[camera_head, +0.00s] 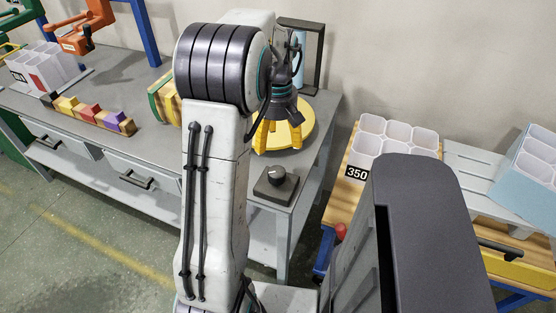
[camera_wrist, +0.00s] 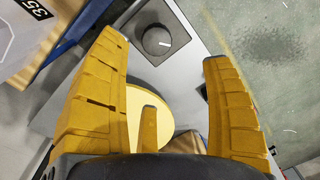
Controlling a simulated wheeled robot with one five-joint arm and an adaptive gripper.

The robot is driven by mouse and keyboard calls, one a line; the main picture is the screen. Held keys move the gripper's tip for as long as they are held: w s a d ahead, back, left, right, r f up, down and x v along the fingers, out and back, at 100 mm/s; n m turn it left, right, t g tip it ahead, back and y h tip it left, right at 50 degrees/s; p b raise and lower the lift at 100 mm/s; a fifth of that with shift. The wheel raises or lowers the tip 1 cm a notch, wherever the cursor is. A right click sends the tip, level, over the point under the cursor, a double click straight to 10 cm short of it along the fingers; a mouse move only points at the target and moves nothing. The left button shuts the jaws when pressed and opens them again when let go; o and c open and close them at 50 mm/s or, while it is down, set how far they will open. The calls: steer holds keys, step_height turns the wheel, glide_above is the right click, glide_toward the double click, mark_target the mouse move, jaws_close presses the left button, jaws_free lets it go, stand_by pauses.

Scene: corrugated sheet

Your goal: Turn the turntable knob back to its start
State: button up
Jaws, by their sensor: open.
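The knob (camera_head: 276,175) is a dark round dial on a dark square box (camera_head: 270,191) near the right front corner of the grey bench. In the wrist view the knob (camera_wrist: 157,39) shows ahead of the fingertips, with a white pointer mark toward the right. The turntable (camera_head: 304,132) is a yellow disc behind the knob box; it also shows in the wrist view (camera_wrist: 138,108). My gripper (camera_head: 278,138) points down over the turntable.
Coloured blocks (camera_head: 92,114) stand in a row at the bench's left. A black frame (camera_head: 317,60) with a light blue item stands behind my gripper. White bins (camera_head: 395,137) marked 350 sit on a separate wooden-topped table to the right, across a gap.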

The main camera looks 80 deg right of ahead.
steer(key=a+f+y+p, duration=0.2)
steer(key=a+p, duration=0.1)
steer(key=m+h, duration=0.2)
steer(key=m, duration=1.4)
glide_above(278, 171)
steer(key=a, duration=0.2)
step_height(278, 171, down, 4)
steer(key=shift+f+b, duration=0.1)
steer(key=shift+b, duration=0.2)
steer(key=m, duration=0.2)
steer(key=d+m, duration=0.1)
steer(key=m, duration=0.2)
steer(key=shift+d+f, duration=0.1)
steer(key=shift+d, duration=0.1)
steer(key=m, duration=0.3)
steer(key=shift+d+h, duration=0.25)
steer(key=shift+h, duration=0.05)
steer(key=shift+s+f+m, duration=0.1)
steer(key=shift+m, duration=0.9)
steer(key=shift+f, duration=3.55)
steer(key=shift+c, duration=0.4)
steer(key=shift+d, duration=0.1)
steer(key=c, duration=1.1)
